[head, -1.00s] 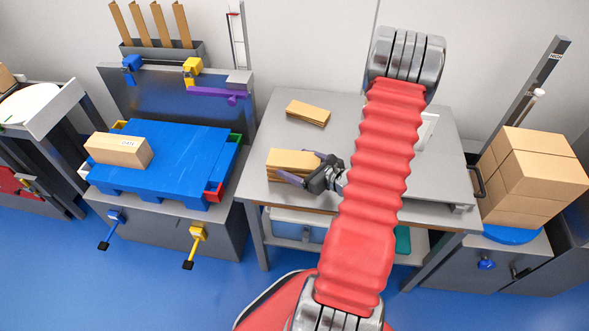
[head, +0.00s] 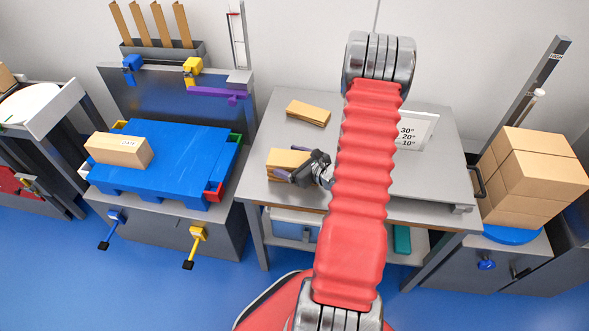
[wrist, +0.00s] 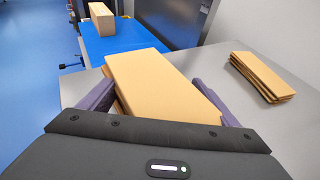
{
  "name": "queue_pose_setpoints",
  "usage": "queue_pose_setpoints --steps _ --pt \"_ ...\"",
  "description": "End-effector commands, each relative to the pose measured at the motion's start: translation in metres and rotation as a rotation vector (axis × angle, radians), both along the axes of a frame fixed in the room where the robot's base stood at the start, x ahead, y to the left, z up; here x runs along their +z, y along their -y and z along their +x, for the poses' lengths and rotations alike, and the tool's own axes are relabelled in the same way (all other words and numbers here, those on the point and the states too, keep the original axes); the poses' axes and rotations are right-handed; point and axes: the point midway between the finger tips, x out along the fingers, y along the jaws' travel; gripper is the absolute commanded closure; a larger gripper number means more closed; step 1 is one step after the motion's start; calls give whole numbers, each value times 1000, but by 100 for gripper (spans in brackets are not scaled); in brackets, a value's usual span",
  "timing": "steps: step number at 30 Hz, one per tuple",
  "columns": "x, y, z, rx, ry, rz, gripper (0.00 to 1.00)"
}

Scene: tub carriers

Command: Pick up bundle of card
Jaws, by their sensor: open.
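A tan bundle of card (head: 284,157), a stack of flat pieces, lies near the left front of the grey table. It fills the middle of the wrist view (wrist: 152,78). My gripper (head: 294,164) is at this bundle, with its jaws open. In the wrist view, the two purple fingers (wrist: 157,97) lie one along each long side of the bundle. Whether they touch it I cannot tell, and the black palm hides its near end. A second, thinner bundle of card (head: 308,113) lies farther back, on the right in the wrist view (wrist: 262,76).
The grey table (head: 262,196) has free room between and around the bundles. An angled sign (head: 412,131) stands behind my arm. A blue platform (head: 175,165) with a cardboard box (head: 118,150) is left of the table; stacked boxes (head: 530,175) stand right.

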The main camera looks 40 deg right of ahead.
Motion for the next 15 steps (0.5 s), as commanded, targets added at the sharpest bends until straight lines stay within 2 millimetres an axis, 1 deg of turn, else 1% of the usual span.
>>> queue_pose_setpoints --steps 8,15 --pt "0 0 0 0 0 0 17" --pt "0 0 0 0 0 0 34"
